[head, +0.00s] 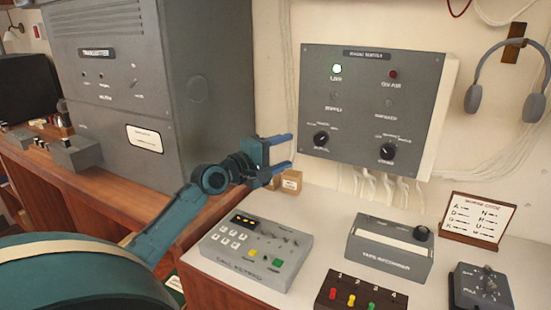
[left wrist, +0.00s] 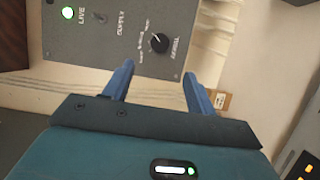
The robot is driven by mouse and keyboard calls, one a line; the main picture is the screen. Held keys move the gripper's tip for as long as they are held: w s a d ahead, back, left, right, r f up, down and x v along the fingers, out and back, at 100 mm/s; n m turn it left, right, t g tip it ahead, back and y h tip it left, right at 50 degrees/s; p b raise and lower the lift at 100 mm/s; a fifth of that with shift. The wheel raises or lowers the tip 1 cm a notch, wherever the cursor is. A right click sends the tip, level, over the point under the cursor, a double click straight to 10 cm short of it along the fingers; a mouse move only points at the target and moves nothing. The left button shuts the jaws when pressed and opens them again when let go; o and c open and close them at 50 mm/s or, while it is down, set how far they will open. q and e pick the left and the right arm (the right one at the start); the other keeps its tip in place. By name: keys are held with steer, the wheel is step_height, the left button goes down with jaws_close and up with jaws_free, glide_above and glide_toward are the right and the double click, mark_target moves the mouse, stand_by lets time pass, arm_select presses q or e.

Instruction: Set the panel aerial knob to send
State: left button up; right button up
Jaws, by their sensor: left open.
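The grey wall panel (head: 362,110) carries the aerial knob (head: 321,139), a black dial at its lower left. The knob also shows in the left wrist view (left wrist: 159,42), beside its AERIAL label; a white mark is on it, but I cannot read its setting. My left gripper (head: 290,151) is open and empty, just left of the panel's lower edge. In the left wrist view its two blue fingers (left wrist: 158,70) point toward the knob, with a gap between them and the knob beyond the tips. My right gripper is in neither view.
A second black knob (head: 387,152) sits at the panel's lower right, and a green LIVE lamp (head: 337,69) glows above. A keypad box (head: 256,248) and a recorder box (head: 389,248) stand on the desk below.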

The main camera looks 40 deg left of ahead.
arm_select(q)
steer(key=shift+s+a, duration=0.2)
steer(key=shift+s, duration=0.9)
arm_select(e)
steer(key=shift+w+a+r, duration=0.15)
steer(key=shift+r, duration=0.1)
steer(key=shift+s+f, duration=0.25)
